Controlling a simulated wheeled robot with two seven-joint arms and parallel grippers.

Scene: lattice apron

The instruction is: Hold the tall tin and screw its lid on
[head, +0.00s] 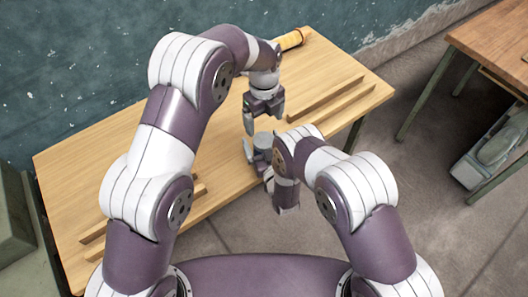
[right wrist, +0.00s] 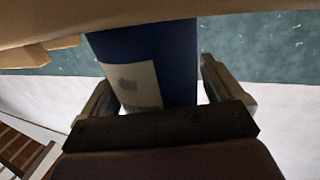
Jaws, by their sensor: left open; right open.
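The tall tin (right wrist: 150,60) is dark blue with a cream label and fills the space between my right gripper's fingers in the right wrist view. My right gripper (head: 258,160) is open around it; contact is hard to judge. In the head view a small grey round top (head: 264,138) shows at my right gripper and looks like the tin's upper end; most of the tin is hidden there. I cannot tell whether this is the lid or the tin's rim. My left gripper (head: 264,114) is open, pointing down just above that top, with nothing seen in it.
The wooden table (head: 80,165) carries raised wooden strips at the right (head: 325,100) and front left (head: 95,232). A yellow-orange cylinder (head: 290,40) lies at the far edge. A second table (head: 495,45) stands at the right. The table's left part is clear.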

